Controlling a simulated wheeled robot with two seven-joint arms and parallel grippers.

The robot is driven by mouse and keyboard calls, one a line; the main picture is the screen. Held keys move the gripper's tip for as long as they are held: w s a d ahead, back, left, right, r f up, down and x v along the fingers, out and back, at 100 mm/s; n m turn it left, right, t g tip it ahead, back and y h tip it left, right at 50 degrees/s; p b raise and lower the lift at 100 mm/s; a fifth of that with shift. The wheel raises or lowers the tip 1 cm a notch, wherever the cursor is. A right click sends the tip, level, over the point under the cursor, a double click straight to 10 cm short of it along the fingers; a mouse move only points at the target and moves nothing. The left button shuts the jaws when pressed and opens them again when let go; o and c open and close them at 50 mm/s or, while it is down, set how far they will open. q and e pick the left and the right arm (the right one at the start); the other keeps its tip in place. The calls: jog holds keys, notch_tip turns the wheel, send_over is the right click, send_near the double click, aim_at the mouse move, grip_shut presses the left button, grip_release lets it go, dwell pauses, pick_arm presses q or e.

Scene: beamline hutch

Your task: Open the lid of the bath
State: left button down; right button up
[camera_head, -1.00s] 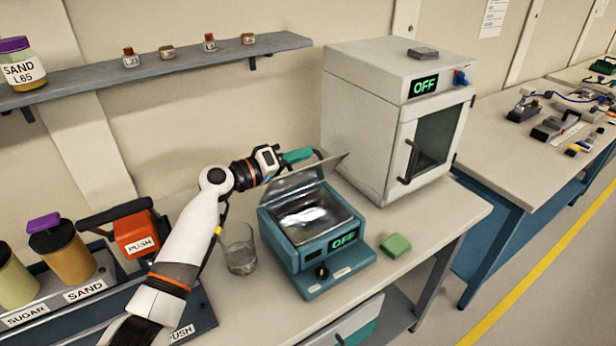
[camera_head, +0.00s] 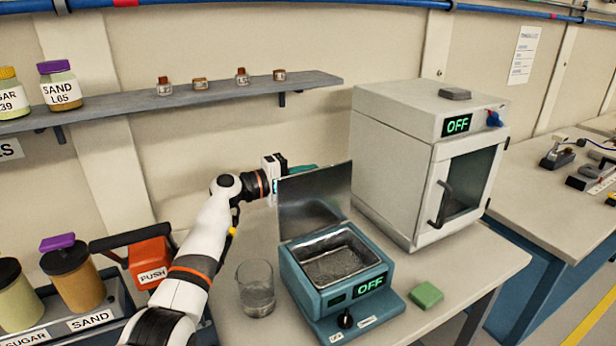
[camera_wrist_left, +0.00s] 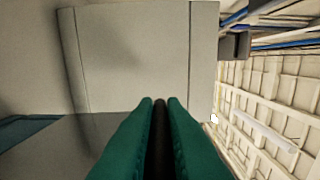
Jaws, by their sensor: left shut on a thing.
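The teal bath (camera_head: 350,298) stands on the bench with its green display reading OFF. Its metal lid (camera_head: 318,200) stands about upright at the back edge, and the open basin shows a grey, rippled inside. My left gripper (camera_head: 302,169) is at the top of the lid, partly hidden behind it. In the left wrist view its green fingers (camera_wrist_left: 160,103) are shut around a dark bar, which looks like the lid's handle. The handle is hidden in the head view. My right gripper is in neither view.
A white oven (camera_head: 400,170) stands close to the right of the lid. A glass beaker (camera_head: 256,288) is left of the bath, and a green block (camera_head: 426,295) is to its right. A shelf (camera_head: 190,100) with small jars runs above my left arm.

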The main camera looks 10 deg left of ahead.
pick_arm(q)
jog(key=shift+a, duration=0.1)
dwell(0.3)
jog(key=c, duration=1.5)
grip_release()
jog(key=shift+f, duration=0.1)
